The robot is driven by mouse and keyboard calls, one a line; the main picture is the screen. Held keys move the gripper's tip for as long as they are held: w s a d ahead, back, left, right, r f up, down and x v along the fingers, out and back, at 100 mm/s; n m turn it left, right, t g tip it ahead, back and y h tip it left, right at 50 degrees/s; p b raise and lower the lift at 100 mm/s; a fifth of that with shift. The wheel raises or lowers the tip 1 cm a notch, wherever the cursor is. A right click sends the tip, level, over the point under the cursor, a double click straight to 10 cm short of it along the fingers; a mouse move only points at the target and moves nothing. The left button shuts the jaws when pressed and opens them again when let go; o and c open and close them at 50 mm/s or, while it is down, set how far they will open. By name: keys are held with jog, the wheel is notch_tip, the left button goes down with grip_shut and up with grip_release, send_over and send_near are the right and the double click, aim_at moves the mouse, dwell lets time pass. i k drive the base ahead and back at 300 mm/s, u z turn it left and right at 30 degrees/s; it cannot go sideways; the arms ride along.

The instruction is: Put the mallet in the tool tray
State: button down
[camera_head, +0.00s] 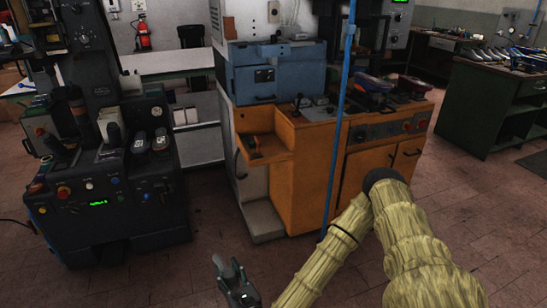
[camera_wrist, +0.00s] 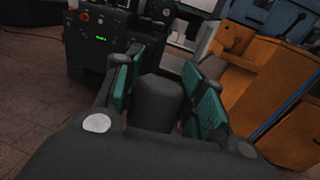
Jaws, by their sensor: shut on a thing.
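My gripper (camera_head: 237,284) is low at the bottom of the head view, over the floor in front of the machines. In the wrist view its two fingers with teal pads (camera_wrist: 158,70) stand on either side of a dark grey, rounded thing. I take this thing to be the mallet (camera_wrist: 160,98); only part of it shows, and the rest is hidden. I cannot clearly make out the tool tray.
A dark machine with a control panel (camera_head: 107,200) stands at left. The orange cabinet (camera_head: 315,150) stands at centre, with a blue machine (camera_head: 268,80) on top and a blue pole (camera_head: 338,130) before it. A green bench (camera_head: 490,105) is at right. Floor between is clear.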

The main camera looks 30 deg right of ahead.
aim_at(266, 147)
jog(key=z, duration=0.05)
jog(key=k, duration=0.15)
jog(key=z, duration=0.95)
jog(key=i, duration=0.5)
jog(key=u, duration=0.05)
